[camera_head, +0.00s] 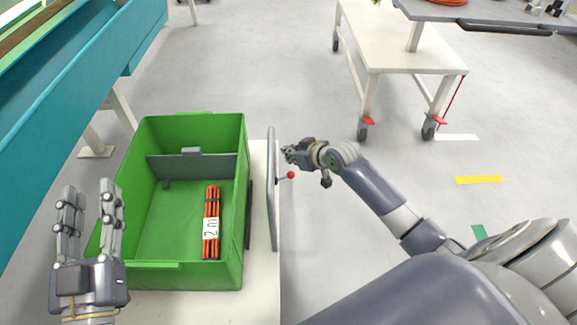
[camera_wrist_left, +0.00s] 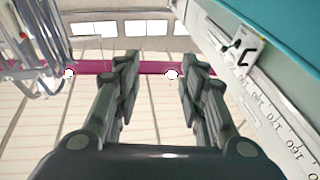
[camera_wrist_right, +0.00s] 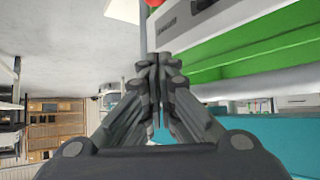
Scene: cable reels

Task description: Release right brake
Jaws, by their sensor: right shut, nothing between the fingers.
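A red ball knob (camera_head: 291,175) on a short thin lever sticks out to the right from the grey handle bar (camera_head: 272,190) of the white cart (camera_head: 262,285). It appears to be the brake lever. My right gripper (camera_head: 287,153) is shut and empty, just above the knob in the head view, close to the bar. In the right wrist view, the shut fingertips (camera_wrist_right: 155,58) are below a red round part (camera_wrist_right: 153,2) cut by the top edge. I cannot tell whether they touch anything. My left gripper (camera_head: 88,195) is open and empty, left of the green crate.
The green crate (camera_head: 136,185) stands on the cart and holds an orange cable bundle (camera_head: 211,222) labelled "2 m". A teal bench (camera_head: 70,85) is at the left. A white wheeled table (camera_head: 400,45) with red wheel pedals stands at the back right. Floor between is clear.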

